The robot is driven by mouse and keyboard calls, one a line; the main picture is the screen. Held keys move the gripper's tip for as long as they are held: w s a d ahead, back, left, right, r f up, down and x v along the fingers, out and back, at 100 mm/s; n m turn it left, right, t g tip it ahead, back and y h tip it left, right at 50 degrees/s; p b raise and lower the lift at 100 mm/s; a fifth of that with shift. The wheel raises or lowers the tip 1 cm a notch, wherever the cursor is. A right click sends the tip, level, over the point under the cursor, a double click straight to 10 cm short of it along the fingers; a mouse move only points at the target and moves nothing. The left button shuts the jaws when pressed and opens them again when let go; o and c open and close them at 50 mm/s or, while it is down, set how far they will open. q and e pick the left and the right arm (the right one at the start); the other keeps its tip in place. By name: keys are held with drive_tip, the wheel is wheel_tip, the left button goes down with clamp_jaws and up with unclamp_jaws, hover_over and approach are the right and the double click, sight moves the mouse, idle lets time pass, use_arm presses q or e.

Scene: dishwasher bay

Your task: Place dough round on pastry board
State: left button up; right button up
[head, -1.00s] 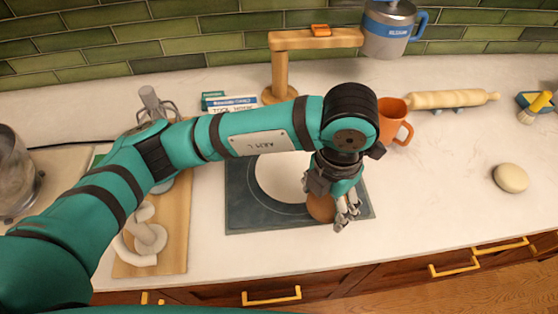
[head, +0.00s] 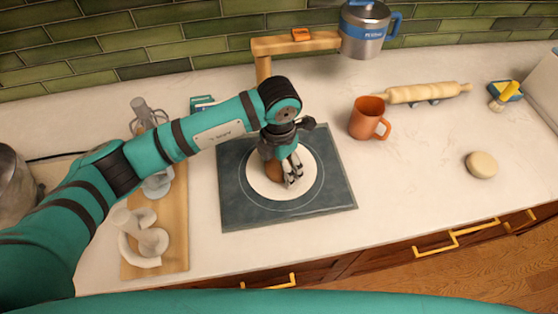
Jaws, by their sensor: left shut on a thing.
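My left gripper (head: 284,165) points down over the dark slate board (head: 236,207) and is shut on a brown rounded thing (head: 272,171), mostly hidden by the fingers. Below it a flat, pale disc (head: 259,186) lies near the middle of the board, inside a thin ring. I cannot tell whether the brown thing touches the disc. A pale, dough-like round (head: 481,165) lies on the bare counter at the right. My right gripper is not in view.
An orange mug (head: 366,118) stands right of the board, with a rolling pin (head: 428,93) on rests behind it. A blue and steel canister (head: 363,27) is beside a wooden stand (head: 263,68). A wooden board (head: 180,220) with white pieces is at left. The right counter is mostly clear.

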sight(279, 170)
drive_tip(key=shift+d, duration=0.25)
use_arm(q)
drive_tip(key=shift+f, duration=0.15)
drive_tip(key=o, duration=1.3)
drive_tip(key=shift+o, duration=0.2)
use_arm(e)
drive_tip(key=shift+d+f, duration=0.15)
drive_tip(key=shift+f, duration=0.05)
use_arm(q)
drive_tip(key=shift+r, duration=0.35)
drive_tip(key=shift+w+r+b, duration=0.1)
drive_tip(key=shift+r+b, duration=0.2)
wheel_tip(279, 170, up, 11)
drive_tip(key=b, duration=0.3)
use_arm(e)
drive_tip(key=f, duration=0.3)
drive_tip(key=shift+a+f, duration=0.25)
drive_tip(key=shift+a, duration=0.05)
